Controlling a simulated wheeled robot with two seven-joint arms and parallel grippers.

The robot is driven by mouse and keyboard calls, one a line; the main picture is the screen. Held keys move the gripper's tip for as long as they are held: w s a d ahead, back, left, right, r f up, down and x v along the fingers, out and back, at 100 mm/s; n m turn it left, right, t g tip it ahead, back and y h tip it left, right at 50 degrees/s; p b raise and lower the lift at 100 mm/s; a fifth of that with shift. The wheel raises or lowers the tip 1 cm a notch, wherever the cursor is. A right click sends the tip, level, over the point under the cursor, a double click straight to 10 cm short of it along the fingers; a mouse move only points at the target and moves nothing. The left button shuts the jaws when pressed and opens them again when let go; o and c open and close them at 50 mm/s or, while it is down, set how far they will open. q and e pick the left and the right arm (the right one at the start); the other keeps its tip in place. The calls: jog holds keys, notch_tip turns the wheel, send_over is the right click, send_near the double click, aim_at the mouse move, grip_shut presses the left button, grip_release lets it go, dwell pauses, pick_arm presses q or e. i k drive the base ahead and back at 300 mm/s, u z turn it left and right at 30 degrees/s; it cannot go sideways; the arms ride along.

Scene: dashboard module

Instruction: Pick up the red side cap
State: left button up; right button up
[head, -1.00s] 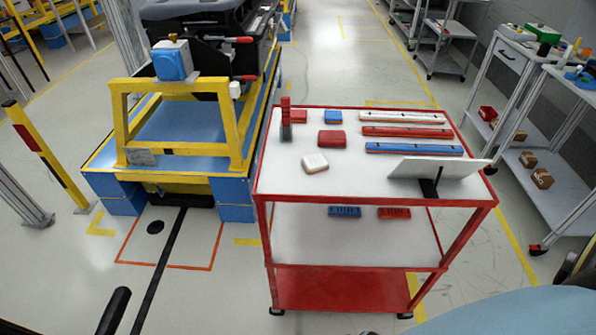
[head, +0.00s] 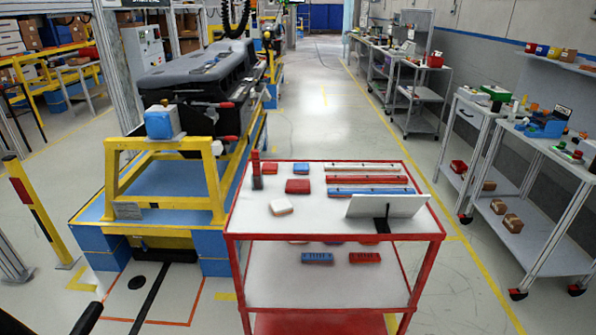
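Several red parts are on a red-framed cart, and I cannot tell for sure which is the side cap. A red block (head: 297,186) lies on the cart's white top (head: 312,212), with a smaller red block (head: 270,168) behind it. A long red bar (head: 366,180) lies between a white-orange bar (head: 362,168) and a blue bar (head: 371,190). Another red part (head: 365,257) lies on the lower shelf beside a blue part (head: 317,258). Neither gripper is identifiable in view.
On the cart top are a white block (head: 281,207), a blue block (head: 304,169), a dark red upright item (head: 257,172) and a tilted panel (head: 388,206). A yellow-framed dashboard stand (head: 163,146) is at left. Grey side tables (head: 522,225) stand at right. Floor between is clear.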

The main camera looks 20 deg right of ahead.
aim_at(267, 169)
jog(key=z, duration=2.7)
jog(key=i, duration=3.25)
jog(key=u, duration=2)
jog(key=i, duration=2.7)
jog(key=u, duration=1.55)
jog(key=i, duration=0.8)
jog(key=z, duration=0.05)
